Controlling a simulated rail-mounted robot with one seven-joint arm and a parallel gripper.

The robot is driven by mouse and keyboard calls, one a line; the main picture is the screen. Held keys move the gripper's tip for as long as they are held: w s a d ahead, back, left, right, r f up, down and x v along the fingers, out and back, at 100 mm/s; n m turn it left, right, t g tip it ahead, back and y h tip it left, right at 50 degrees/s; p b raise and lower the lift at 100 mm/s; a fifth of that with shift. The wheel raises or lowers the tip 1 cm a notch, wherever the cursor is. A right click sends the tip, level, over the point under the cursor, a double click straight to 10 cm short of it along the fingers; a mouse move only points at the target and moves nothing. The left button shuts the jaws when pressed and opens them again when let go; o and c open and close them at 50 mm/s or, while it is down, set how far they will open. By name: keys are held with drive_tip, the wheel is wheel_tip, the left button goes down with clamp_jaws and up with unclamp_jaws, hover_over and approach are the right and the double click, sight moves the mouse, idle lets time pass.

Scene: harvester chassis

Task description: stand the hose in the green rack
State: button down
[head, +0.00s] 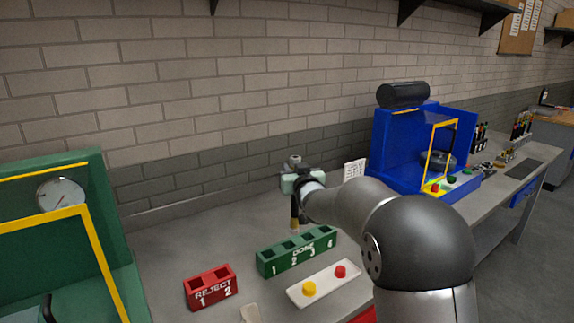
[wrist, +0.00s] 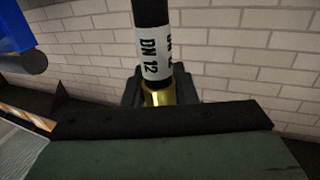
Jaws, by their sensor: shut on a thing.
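The hose (wrist: 152,45) is black with a white label reading DN 12 and a brass fitting (wrist: 158,97). My gripper (wrist: 160,88) is shut on it near the fitting in the wrist view. In the head view my gripper (head: 299,184) holds the hose (head: 295,213) roughly upright, with its lower end near the back of the green rack. I cannot tell how high that end is above the bench. The green rack (head: 297,261) is marked DONE and has several numbered square slots, which look empty. My arm comes in from the right.
A red rack (head: 211,291) marked REJECT stands left of the green rack. A pale tray (head: 322,291) with yellow and red buttons lies in front. A green machine (head: 103,210) stands at left and a blue machine (head: 395,150) at right. The brick wall is behind.

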drive_tip(key=f, duration=0.1)
drive_tip(key=a+f, duration=0.1)
drive_tip(key=w+f+b, duration=0.1)
drive_tip(key=f, duration=0.1)
drive_tip(key=shift+a, duration=0.4)
drive_tip(key=shift+s+b, duration=0.15)
drive_tip(key=shift+b, duration=0.45)
idle(0.9)
drive_tip(key=shift+f, duration=0.2)
wheel_tip(320, 180, down, 7)
drive_tip(key=b, duration=0.8)
idle(1.3)
drive_tip(key=c, duration=1.1)
unclamp_jaws()
